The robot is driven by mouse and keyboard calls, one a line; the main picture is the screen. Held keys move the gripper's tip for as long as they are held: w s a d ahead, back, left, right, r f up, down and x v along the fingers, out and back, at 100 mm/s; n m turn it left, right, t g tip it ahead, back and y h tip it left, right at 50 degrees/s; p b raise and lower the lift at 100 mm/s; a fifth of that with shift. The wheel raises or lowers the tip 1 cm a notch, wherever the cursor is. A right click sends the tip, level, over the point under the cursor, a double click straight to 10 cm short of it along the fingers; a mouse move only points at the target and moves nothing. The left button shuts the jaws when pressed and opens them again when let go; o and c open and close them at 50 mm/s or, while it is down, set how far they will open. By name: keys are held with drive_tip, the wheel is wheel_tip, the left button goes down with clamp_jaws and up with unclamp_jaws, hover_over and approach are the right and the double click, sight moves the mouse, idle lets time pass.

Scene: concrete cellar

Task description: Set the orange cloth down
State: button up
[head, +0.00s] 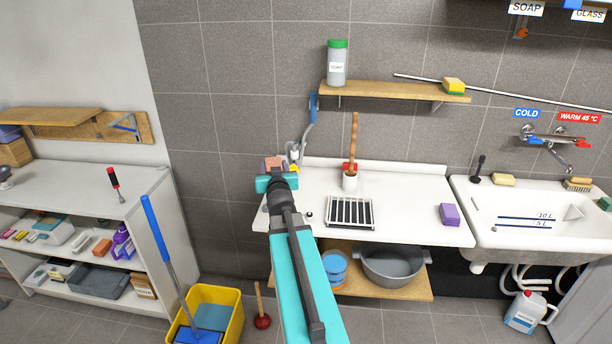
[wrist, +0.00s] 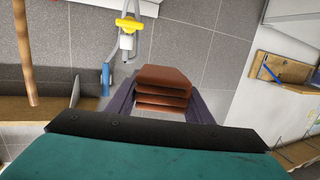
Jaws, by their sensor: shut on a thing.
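The orange cloth (wrist: 162,77) is folded in several layers and sits between the dark fingers of my gripper (wrist: 161,106) in the wrist view. In the head view my gripper (head: 276,178) is over the left end of the white counter (head: 420,222), with a small part of the cloth (head: 273,161) showing just beyond it. My gripper is shut on the cloth. My own teal arm hides the counter's left front, and I cannot tell how high the cloth is above the counter.
A grey hose with a yellow fitting (wrist: 128,24) hangs close by the cloth. Bare counter lies between rack and sponge.

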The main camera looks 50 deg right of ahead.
drive_tip(key=w+a+r+n+t+y+b, duration=0.15)
drive_tip(key=w+a, duration=0.45)
drive_tip(key=a, duration=0.6)
drive_tip(key=w+a+r+n+t+y+b, duration=0.1)
drive_tip(key=w+a+r+n+y+b, duration=0.15)
drive_tip(key=w+a, duration=0.65)
drive_tip(key=a+r+n+y+b, duration=0.1)
drive_tip(key=a+r+y, duration=0.1)
drive_tip(key=a, duration=1.1)
drive_tip(key=s+a+r+n+y+b, duration=0.1)
drive_tip(key=a+y, duration=0.3)
drive_tip(key=a, duration=0.9)
drive_tip(key=shift+a+r+n+t+b, duration=0.35)
drive_tip(key=shift+a+r+n+t, duration=0.15)
drive_tip(key=shift+n, duration=0.2)
drive_tip(key=shift+s+d, duration=0.1)
drive_tip(key=shift+s, duration=0.05)
